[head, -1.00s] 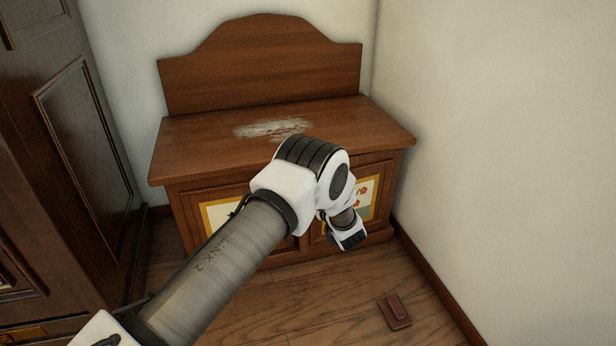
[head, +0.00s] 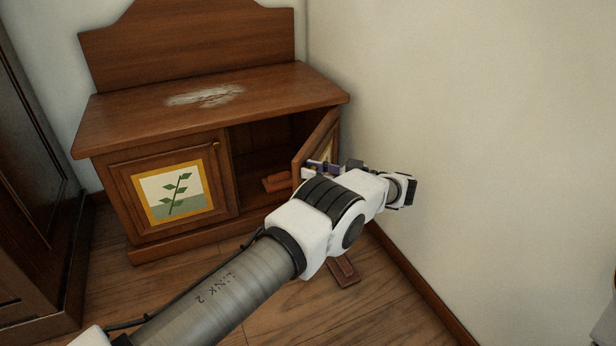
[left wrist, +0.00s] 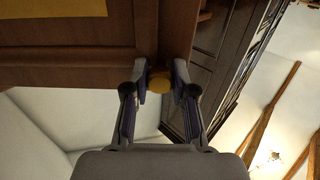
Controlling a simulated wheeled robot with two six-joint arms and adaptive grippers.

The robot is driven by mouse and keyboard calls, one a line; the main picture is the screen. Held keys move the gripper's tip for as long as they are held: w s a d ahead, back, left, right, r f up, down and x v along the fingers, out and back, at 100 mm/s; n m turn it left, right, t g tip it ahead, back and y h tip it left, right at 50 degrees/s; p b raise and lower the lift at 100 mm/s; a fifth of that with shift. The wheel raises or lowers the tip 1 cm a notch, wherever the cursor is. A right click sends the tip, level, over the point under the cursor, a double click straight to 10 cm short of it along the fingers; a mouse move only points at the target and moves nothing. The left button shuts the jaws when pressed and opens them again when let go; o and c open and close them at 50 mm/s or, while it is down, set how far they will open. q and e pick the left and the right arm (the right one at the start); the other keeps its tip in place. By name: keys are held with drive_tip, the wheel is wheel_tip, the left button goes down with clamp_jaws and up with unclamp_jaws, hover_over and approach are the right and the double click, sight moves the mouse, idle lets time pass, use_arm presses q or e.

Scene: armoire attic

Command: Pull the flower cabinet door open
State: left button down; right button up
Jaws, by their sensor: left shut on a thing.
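The flower cabinet door (head: 315,143) is the right-hand door of a low wooden cabinet. It stands swung well out from the cabinet front, and the dark inside shows beside it. Its flower picture is mostly turned out of sight in the head view. My left gripper (head: 318,169) is at the door's free edge, partly behind my own arm. In the left wrist view its two fingers (left wrist: 160,80) are shut on a round yellow knob (left wrist: 159,83) on the wooden door (left wrist: 75,60). My right gripper is not in view.
The cabinet's left door (head: 180,190), with a leaf picture, is shut. A brown object (head: 344,271) lies on the floor beneath my arm. A wall (head: 480,150) is close on the right; dark furniture (head: 30,190) stands left.

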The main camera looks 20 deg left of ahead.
use_arm(q)
drive_tip(key=shift+w+d+n+g+b, duration=0.15)
drive_tip(key=shift+d+n+g+b, duration=0.15)
drive_tip(key=shift+d+g, duration=0.45)
drive_tip(key=c, duration=1)
unclamp_jaws()
drive_tip(key=shift+t, duration=0.25)
drive_tip(key=shift+o, duration=0.2)
wheel_tip(320, 180, up, 10)
